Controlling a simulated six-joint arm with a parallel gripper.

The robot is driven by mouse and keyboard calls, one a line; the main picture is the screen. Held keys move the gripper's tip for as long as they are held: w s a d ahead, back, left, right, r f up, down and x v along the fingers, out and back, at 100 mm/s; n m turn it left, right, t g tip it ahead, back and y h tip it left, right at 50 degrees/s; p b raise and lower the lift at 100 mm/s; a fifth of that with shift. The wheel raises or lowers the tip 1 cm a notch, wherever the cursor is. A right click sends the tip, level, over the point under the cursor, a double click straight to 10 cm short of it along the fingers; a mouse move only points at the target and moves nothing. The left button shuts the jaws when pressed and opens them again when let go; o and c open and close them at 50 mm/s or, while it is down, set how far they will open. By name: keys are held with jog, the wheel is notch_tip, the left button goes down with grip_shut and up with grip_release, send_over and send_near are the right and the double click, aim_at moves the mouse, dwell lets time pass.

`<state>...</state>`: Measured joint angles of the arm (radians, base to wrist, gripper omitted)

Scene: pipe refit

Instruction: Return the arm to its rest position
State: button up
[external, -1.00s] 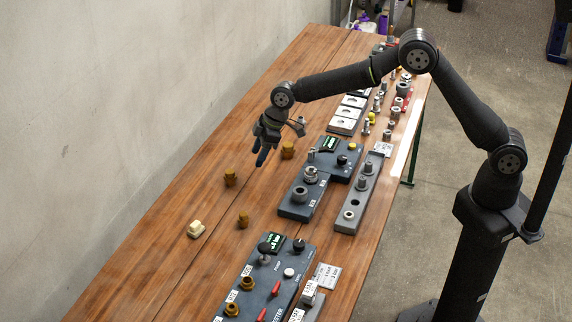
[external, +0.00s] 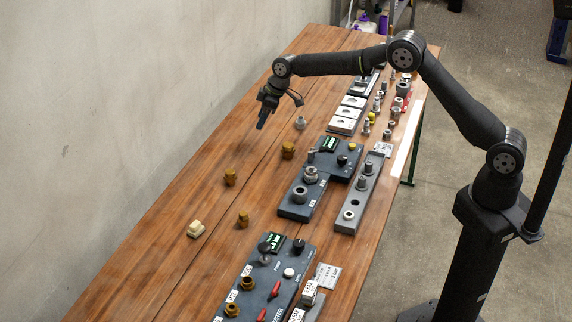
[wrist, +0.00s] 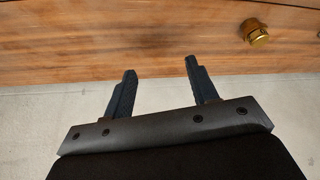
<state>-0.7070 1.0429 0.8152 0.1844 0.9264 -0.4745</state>
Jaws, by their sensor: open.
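My gripper (external: 262,124) hangs above the far part of the wooden table (external: 190,224), near the wall side, with its fingers pointing down. In the wrist view the two dark fingers of my gripper (wrist: 160,78) stand apart with nothing between them. My arm is bent at a raised elbow and reaches out over the table from its column at the right. Below the fingers the wrist view shows bare table and the pale wall or floor.
Brass fittings (external: 230,177) stand on the table; one shows in the wrist view (wrist: 256,34). A pale yellow block (external: 196,229), a grey fitting (external: 300,122), dark panels (external: 262,274) and a grey rail (external: 360,196) are also there. The table's left strip is mostly clear.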

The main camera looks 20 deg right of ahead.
jog(key=w+d+m, duration=0.1)
jog(key=w+d, duration=0.3)
jog(key=w, duration=0.1)
jog(key=s+a+f, duration=0.1)
jog(key=a+f, duration=0.2)
jog(key=a, duration=0.2)
jog(key=shift+a, duration=0.15)
jog(key=shift+o, duration=0.9)
jog(key=shift+f, duration=0.1)
dwell(0.8)
